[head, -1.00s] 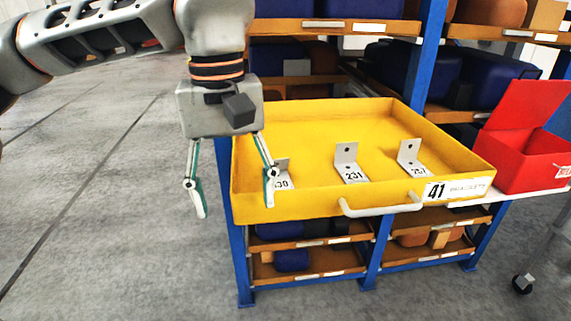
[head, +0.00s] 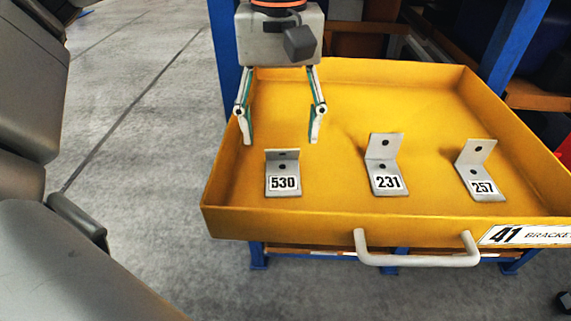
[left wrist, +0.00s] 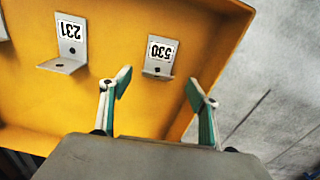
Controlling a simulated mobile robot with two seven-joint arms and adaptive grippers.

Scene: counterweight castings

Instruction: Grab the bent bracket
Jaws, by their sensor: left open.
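Three grey L-shaped brackets with holes stand in a row in a yellow drawer (head: 420,78). They are labelled 530 (head: 283,170), 231 (head: 384,166) and 257 (head: 480,170). All have a right-angle-like fold; I cannot tell which one is meant by bent. My left gripper (head: 280,139) is open and empty, just behind and above bracket 530 in the head view. In the left wrist view, bracket 530 (left wrist: 158,58) appears beyond and between the open fingertips (left wrist: 158,84), apart from them. Bracket 231 (left wrist: 70,42) is to its left there. My right gripper is not in view.
The drawer has raised walls and a white front handle (head: 418,259) beside a label reading 41. It sits in a blue-framed shelf rack (head: 224,50). Grey floor (head: 130,130) lies open to the left. The drawer floor between the brackets is clear.

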